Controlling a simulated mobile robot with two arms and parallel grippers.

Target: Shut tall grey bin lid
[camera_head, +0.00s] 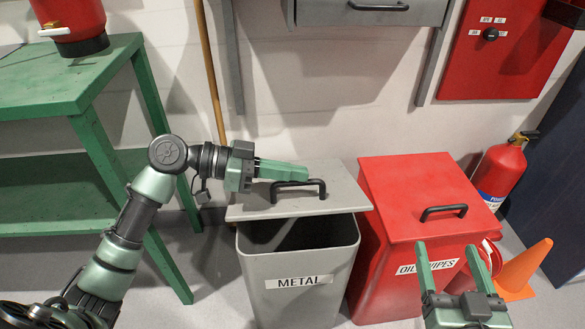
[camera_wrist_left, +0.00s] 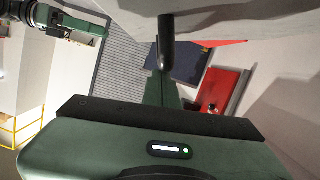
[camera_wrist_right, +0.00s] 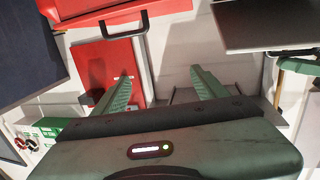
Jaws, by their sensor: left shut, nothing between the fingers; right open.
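The tall grey bin (camera_head: 300,290), labelled METAL, stands at the centre in the head view. Its grey lid (camera_head: 250,206) is raised, with a dark opening showing below its front edge. A black handle (camera_head: 322,188) sits on top of the lid. My left gripper (camera_head: 304,173) is shut and empty, just above or behind the handle; I cannot tell whether it touches. The left wrist view shows the black handle (camera_wrist_left: 166,42) close to the finger, with the pale lid (camera_wrist_left: 230,12) above. My right gripper (camera_head: 446,250) is open and empty, in front of the red bin.
A red bin (camera_head: 385,275) labelled oily wipes stands close at the right, its lid down. A fire extinguisher (camera_head: 500,172) and orange cone (camera_head: 525,268) are further right. A green table (camera_head: 60,85) is at left. A grey drawer unit (camera_head: 370,12) hangs on the wall.

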